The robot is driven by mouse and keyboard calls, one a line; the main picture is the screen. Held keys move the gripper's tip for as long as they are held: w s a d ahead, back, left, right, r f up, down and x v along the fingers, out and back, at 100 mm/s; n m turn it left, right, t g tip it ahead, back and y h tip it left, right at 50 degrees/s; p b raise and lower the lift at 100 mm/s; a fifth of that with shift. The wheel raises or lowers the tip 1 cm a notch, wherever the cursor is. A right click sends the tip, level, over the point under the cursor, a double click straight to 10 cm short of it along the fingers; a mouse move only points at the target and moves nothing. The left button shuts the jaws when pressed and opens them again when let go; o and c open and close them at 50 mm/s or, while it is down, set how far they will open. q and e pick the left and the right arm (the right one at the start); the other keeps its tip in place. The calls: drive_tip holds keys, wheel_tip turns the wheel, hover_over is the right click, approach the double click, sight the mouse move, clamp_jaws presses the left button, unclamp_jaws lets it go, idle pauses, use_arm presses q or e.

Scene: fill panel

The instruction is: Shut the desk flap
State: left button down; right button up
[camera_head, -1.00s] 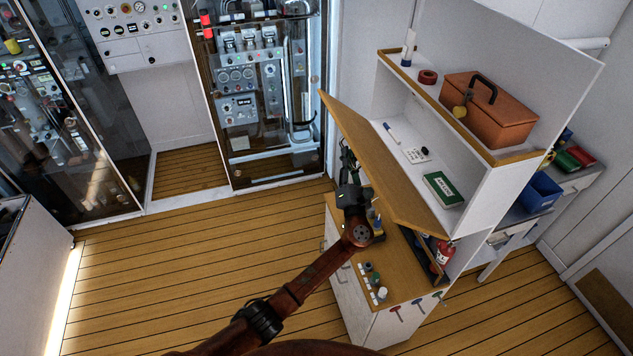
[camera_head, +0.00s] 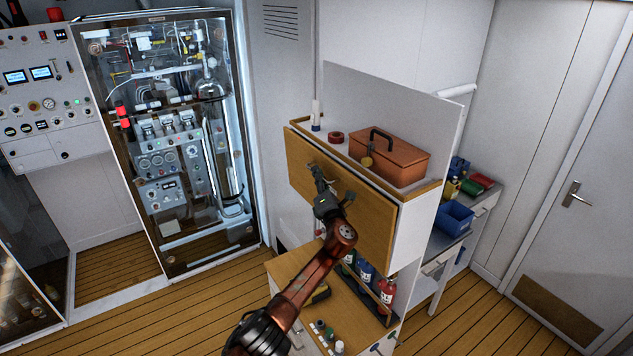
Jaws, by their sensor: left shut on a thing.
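The desk flap (camera_head: 370,223) is a wooden panel on the front of the white cabinet. It stands about upright and covers the compartment behind it. Its top edge lies close to the cabinet's wooden top rim; I cannot tell whether a small gap is left. My left gripper (camera_head: 320,180) is at the flap's outer face, left of its middle, and is shut on the flap, probably at a handle. The gripper hides the exact contact. My right gripper is not in view.
An orange-brown toolbox (camera_head: 400,158), a red tape roll (camera_head: 336,137) and a white bottle (camera_head: 316,115) stand on the cabinet top. Bottles (camera_head: 387,290) stand under the flap, above a wooden worktop (camera_head: 290,268) with small items. A blue bin (camera_head: 455,218) is on a side table.

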use_arm(q)
drive_tip(key=shift+w+d+r+m, duration=0.15)
drive_tip(key=shift+w+d+m, duration=0.25)
drive_tip(key=shift+d, duration=0.15)
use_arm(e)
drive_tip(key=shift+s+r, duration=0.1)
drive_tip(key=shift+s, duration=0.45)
use_arm(q)
drive_tip(key=shift+s+d, duration=0.1)
drive_tip(key=shift+d, duration=0.05)
drive_tip(key=c, duration=2)
unclamp_jaws()
drive_tip(key=shift+d, duration=0.1)
drive_tip(key=shift+c, duration=0.2)
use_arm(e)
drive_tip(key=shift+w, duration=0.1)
